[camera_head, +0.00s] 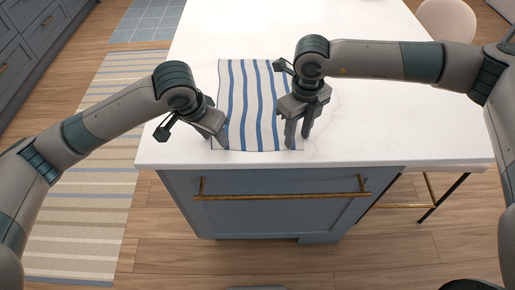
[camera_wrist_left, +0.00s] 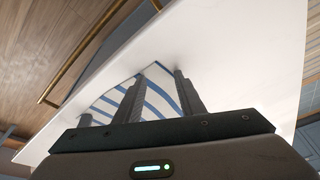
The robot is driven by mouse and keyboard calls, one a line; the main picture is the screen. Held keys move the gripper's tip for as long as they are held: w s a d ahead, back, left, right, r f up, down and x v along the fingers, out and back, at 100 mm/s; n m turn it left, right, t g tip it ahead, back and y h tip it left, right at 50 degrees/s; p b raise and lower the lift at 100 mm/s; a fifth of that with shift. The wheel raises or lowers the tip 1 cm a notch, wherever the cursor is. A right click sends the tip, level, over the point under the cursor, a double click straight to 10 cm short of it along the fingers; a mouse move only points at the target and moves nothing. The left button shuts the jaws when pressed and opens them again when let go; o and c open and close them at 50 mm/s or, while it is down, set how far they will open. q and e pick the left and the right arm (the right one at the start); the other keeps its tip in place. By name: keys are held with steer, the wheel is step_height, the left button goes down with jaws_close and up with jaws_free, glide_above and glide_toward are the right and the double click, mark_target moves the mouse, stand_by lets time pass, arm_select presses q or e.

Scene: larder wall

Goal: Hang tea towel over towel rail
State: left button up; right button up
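The tea towel (camera_head: 252,100), white with wavy blue stripes, lies flat on the white countertop, its near edge close to the counter's front edge. It also shows between and beside the fingers in the left wrist view (camera_wrist_left: 158,92). The brass towel rail (camera_head: 282,196) runs across the blue-grey front below the counter, bare. My left gripper (camera_head: 217,144) is at the towel's near left corner, fingers apart in the wrist view. My right gripper (camera_head: 297,146) points down at the near right corner, fingers apart. I cannot tell whether either touches the cloth.
The white countertop (camera_head: 400,130) is clear around the towel, with free room to the right and behind. A striped rug (camera_head: 90,190) lies on the wooden floor at left. A pale stool (camera_head: 447,20) stands at the far right. Brass stool legs (camera_head: 432,200) show below the counter's right side.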

arm_select(q)
steer(key=shift+c, duration=0.5)
arm_select(e)
steer(key=shift+c, duration=0.5)
arm_select(q)
jaws_close()
arm_select(e)
steer(key=shift+f, duration=0.1)
jaws_close()
arm_select(q)
steer(key=shift+r, duration=0.1)
